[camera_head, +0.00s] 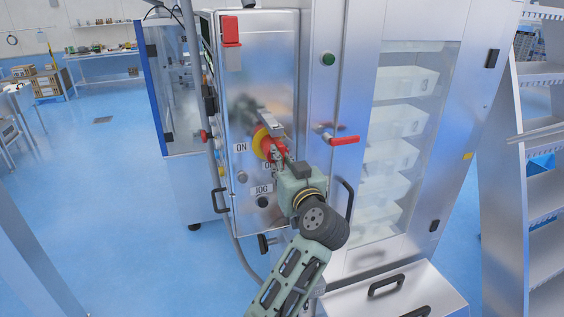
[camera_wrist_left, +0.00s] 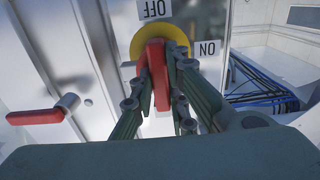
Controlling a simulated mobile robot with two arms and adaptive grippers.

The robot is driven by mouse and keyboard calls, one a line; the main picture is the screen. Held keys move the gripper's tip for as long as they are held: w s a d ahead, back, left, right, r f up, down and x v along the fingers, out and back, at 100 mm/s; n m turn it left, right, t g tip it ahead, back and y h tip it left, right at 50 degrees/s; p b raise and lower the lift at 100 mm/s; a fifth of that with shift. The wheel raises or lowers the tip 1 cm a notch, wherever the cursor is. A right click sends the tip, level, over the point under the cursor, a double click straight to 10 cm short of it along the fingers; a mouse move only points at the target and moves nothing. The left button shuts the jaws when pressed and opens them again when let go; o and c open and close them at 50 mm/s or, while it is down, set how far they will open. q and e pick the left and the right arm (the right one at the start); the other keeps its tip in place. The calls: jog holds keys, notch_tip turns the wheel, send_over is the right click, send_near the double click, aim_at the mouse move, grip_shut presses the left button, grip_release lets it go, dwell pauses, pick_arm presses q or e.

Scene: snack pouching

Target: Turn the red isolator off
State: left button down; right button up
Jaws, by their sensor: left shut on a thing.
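The red isolator handle (camera_head: 272,149) sits on a yellow disc (camera_head: 260,143) on the front of a steel cabinet. An ON label (camera_head: 241,147) is to its left, and a second label below it is mostly hidden by my gripper. My left gripper (camera_head: 279,154) is at the handle. In the left wrist view its fingers (camera_wrist_left: 166,88) are shut on the red handle (camera_wrist_left: 153,62), one on each side. There the OFF label (camera_wrist_left: 155,9) and ON label (camera_wrist_left: 208,48) appear upside down. The handle looks roughly in line with OFF there. My right gripper is not in view.
A JOG label (camera_head: 263,188) and a black knob (camera_head: 262,201) are below the isolator. A red-handled lever (camera_head: 344,140) sticks out to the right, near a black door handle (camera_head: 348,198). A glass-fronted cabinet (camera_head: 452,75) holds white bins. Blue floor (camera_head: 110,190) is open at left.

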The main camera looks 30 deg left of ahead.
pick_arm(q)
jog(key=shift+f, duration=0.15)
dwell(0.3)
jog(key=c, duration=1.7)
grip_release()
jog(key=v, duration=0.7)
jog(key=shift+s+d, duration=0.2)
jog(key=shift+d, duration=0.05)
jog(key=shift+a, duration=0.1)
